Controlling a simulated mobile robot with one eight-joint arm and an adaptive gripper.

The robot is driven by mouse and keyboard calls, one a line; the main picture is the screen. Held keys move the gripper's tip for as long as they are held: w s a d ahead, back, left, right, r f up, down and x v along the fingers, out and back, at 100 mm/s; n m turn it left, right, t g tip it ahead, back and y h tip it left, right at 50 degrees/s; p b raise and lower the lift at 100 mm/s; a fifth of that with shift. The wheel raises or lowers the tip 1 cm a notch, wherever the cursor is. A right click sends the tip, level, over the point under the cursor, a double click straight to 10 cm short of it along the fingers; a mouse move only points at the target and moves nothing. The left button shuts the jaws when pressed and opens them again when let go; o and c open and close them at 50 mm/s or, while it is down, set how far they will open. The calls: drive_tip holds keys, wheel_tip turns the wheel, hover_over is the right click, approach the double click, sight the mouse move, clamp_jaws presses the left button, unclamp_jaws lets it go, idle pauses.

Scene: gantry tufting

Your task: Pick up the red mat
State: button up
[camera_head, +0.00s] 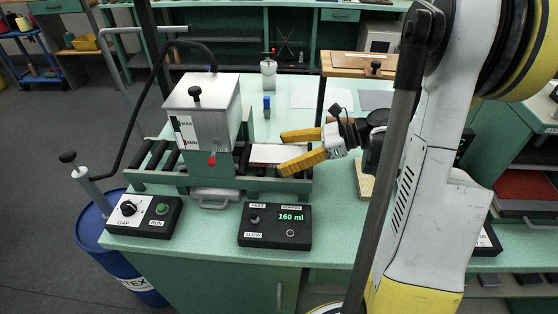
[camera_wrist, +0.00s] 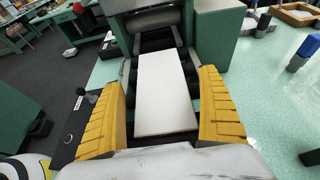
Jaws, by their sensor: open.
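My gripper (camera_head: 282,153) is open at the roller bed, its two yellow fingers spread. A pale, flat rectangular piece (camera_wrist: 163,88) lies lengthwise between the fingers in the wrist view, with a gap on each side. It also shows on the rollers in the head view (camera_head: 272,153), where a reddish tint shows near its edge. Its top looks white, so I cannot tell whether it is the red mat. A plain red flat thing (camera_head: 526,190) lies in the right-hand cabinet, far from my gripper.
A white hopper (camera_head: 208,110) stands over the roller bed, left of my gripper. A control box (camera_head: 274,226) reading 160 ml and another with knobs (camera_head: 144,215) stand in front. A blue object (camera_head: 267,107) stands behind on the green bench. A blue drum (camera_head: 118,250) stands at left.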

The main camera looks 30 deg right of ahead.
drive_tip(key=shift+x, duration=0.8)
drive_tip(key=c, duration=1.4)
